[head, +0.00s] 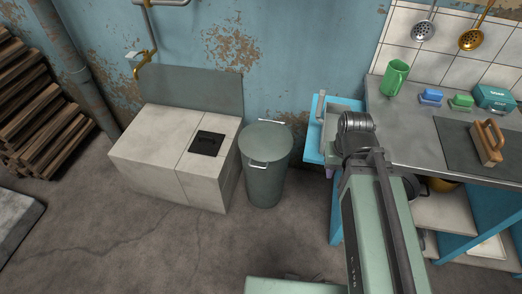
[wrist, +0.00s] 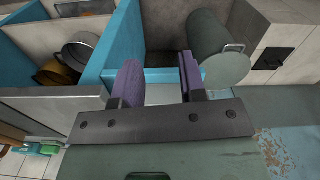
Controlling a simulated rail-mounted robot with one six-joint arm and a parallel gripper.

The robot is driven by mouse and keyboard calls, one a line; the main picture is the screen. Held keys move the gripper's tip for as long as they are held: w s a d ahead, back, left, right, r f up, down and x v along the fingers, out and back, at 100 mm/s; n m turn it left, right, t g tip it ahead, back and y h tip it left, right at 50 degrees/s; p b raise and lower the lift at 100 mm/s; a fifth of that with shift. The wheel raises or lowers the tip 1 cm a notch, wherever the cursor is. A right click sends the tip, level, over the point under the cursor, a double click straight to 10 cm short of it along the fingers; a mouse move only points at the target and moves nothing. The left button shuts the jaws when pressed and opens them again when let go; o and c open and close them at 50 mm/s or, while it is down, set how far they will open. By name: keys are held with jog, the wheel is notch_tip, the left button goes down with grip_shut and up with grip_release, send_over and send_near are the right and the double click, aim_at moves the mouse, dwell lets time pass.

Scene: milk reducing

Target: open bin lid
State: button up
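The bin (head: 265,185) is a grey-green round can standing on the floor. Its flat round lid (head: 266,137) lies level on top, shut, with a pale handle (head: 259,163) at the front rim and another at the back. In the wrist view the bin (wrist: 205,32) and its lid (wrist: 228,70) show at the upper right, seen upside down. My gripper (wrist: 160,82) has its two purple fingers spread wide, with nothing held between them. It is apart from the bin, beside the blue bench. In the head view my arm mostly hides the gripper.
A tiled block (head: 160,150) with a dark square panel stands close left of the bin. A blue-framed workbench (head: 335,205) with a metal top is on the right, close to my gripper. Pots (wrist: 80,48) sit on its shelf. Floor before the bin is clear.

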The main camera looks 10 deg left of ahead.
jog(key=w+a+f+y+b, duration=0.1)
jog(key=a+f+b, duration=0.2)
jog(key=f+b, duration=0.6)
jog(key=w+a+f+y+b, duration=0.1)
jog(key=a+f+b, duration=0.2)
jog(key=f+b, duration=0.6)
jog(key=m+t+y+b, duration=0.8)
jog(key=m+t+b, duration=0.45)
jog(key=b, duration=1.25)
send_near(258, 167)
jog(key=b+x, duration=0.1)
jog(key=x, duration=0.9)
jog(key=shift+w+a+f+b, duration=0.15)
jog(key=shift+w+f+b, duration=0.1)
jog(key=shift+b, duration=0.15)
grip_shut()
